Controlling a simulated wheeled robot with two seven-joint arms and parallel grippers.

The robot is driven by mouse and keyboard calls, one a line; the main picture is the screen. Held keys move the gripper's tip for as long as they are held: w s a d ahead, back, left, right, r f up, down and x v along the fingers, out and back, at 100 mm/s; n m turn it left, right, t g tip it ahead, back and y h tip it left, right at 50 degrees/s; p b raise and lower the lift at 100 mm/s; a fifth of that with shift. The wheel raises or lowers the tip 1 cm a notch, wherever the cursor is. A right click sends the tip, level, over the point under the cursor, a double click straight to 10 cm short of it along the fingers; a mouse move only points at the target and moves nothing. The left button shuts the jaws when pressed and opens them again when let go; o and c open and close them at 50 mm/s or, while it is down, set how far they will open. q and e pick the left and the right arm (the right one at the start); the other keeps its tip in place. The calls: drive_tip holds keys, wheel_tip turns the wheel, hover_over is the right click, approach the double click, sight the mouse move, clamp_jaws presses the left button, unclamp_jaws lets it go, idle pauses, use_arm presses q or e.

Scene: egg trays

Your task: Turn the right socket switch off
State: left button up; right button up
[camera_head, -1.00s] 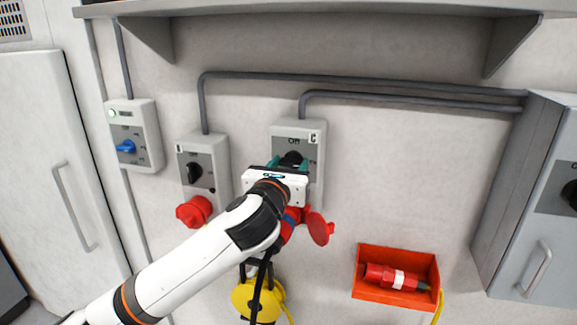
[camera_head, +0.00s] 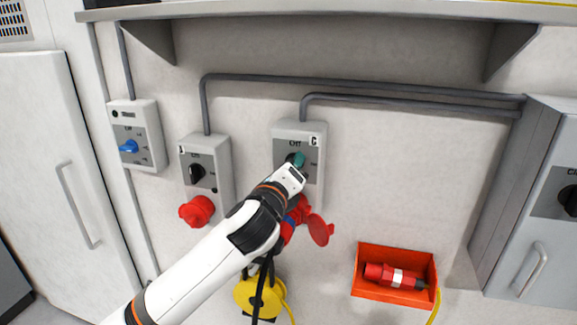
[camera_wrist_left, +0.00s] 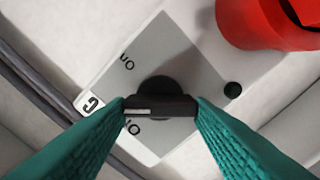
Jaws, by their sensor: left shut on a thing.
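The right socket box (camera_head: 313,138), grey and marked C, is on the wall in the head view. Its red socket with an open lid (camera_head: 320,230) is below. My left gripper (camera_head: 296,158) is at the switch, its teal fingers on it. In the left wrist view the black switch knob (camera_wrist_left: 160,106) sits between the two fingertips, which touch the ends of its bar. A white mark shows on the bar's left part. My right gripper is not in view.
The left socket box (camera_head: 190,152) has a black knob and a red socket (camera_head: 197,211). A box with a blue knob (camera_head: 128,146) is farther left. An orange bin (camera_head: 396,250) holds a red plug. A yellow reel (camera_head: 245,296) is below. A shelf (camera_head: 330,12) is above.

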use_arm(q)
drive_tip(key=n, duration=0.4)
drive_tip(key=shift+n, duration=0.3)
drive_tip(key=n, duration=0.3)
drive_tip(key=shift+f+p, duration=0.15)
drive_tip(key=shift+p, duration=0.25)
drive_tip(key=shift+n, duration=0.5)
drive_tip(key=o, duration=1)
drive_tip(key=shift+a, duration=0.1)
